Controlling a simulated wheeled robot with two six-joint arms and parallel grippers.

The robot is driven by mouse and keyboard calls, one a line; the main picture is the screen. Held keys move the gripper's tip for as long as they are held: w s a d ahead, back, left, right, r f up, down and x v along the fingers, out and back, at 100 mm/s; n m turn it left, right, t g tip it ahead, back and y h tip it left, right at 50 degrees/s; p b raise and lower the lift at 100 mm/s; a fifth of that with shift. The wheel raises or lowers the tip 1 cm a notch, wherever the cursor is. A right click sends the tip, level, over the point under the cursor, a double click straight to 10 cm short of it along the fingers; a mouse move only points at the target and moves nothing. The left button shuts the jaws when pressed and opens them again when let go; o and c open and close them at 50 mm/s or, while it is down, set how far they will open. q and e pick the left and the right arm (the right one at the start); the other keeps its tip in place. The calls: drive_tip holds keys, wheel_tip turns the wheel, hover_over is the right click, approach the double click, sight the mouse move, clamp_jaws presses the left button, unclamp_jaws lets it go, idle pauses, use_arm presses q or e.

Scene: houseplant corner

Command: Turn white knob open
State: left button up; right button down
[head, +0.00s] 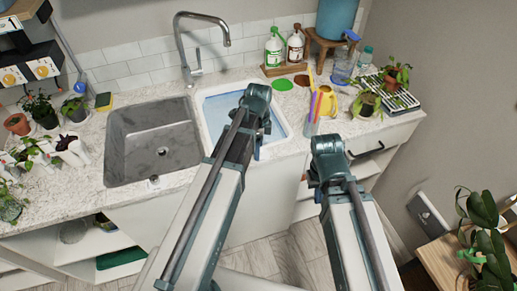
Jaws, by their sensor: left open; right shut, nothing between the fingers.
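I cannot make out a clearly white knob. A small pale round fitting (152,182) sits at the front rim of the grey sink (122,125); I cannot tell whether it is the knob. My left gripper (257,150) hangs over the right side of the white basin (212,97) with blue water; it is open and mostly hidden behind its wrist. My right gripper (318,197) is at the counter's front edge, right of the basin, shut and empty, largely hidden by its arm. Both are well right of the pale fitting.
A tall faucet (187,50) stands behind the sinks. Spray bottles (273,50), a blue container on a wooden stool (318,42), a yellow watering can (327,99) and potted plants (366,103) crowd the right counter. More plants (72,110) stand on the left.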

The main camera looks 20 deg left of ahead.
use_arm(q)
clamp_jaws()
drive_tip(key=shift+n, duration=0.3)
drive_tip(key=n, duration=1.7)
drive_tip(key=shift+n, duration=0.3)
idle(0.4)
